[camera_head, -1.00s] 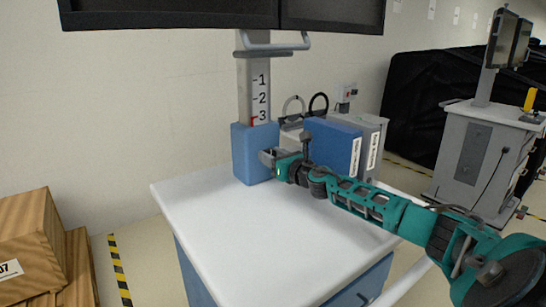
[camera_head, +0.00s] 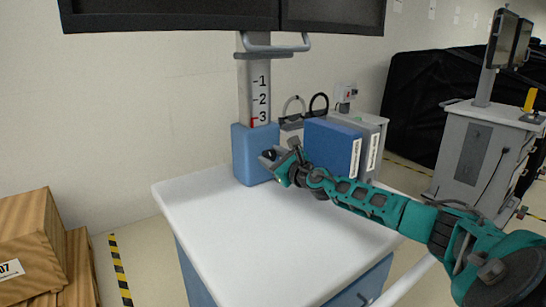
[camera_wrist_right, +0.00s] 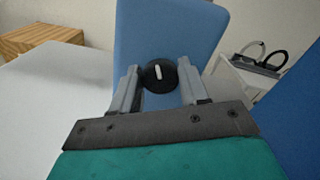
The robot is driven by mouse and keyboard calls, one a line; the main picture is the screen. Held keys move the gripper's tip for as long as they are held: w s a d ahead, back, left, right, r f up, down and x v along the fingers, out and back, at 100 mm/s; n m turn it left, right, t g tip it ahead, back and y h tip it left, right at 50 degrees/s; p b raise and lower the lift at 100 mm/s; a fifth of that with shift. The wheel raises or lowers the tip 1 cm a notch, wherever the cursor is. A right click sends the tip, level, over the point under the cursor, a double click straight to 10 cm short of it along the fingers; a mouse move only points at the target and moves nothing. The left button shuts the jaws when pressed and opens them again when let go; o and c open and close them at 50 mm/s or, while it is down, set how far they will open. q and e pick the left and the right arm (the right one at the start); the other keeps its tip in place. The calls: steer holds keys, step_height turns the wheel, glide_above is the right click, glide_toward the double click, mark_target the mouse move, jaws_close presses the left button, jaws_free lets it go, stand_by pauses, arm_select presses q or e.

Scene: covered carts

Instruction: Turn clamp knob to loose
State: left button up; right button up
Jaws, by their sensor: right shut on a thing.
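The clamp knob (camera_wrist_right: 159,76) is a round black dial with a white mark, on the face of the blue clamp block (camera_wrist_right: 172,35). In the right wrist view the mark points nearly straight up. My right gripper (camera_wrist_right: 158,80) has one grey finger on each side of the knob and is shut on it. In the head view the right gripper (camera_head: 271,156) reaches in from the right to the blue block (camera_head: 247,158) on the column. The knob shows there only as a small dark spot. My left gripper is out of view.
The grey column (camera_head: 243,85) has a scale with a red mark near 3. Wooden crates (camera_head: 30,235) are at the left.

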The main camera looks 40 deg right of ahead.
steer(key=n+p, duration=0.1)
steer(key=n, duration=0.4)
steer(key=shift+a+n, duration=0.1)
steer(key=shift+n, duration=0.2)
steer(key=n+p, duration=0.2)
steer(key=n, duration=0.2)
steer(key=shift+f, duration=0.1)
steer(key=n, duration=0.4)
steer(key=shift+f, duration=0.15)
steer(key=n, duration=0.5)
steer(key=shift+f+n, duration=0.1)
steer(key=shift+n, duration=0.2)
steer(key=o, duration=1)
steer(key=shift+s, duration=0.1)
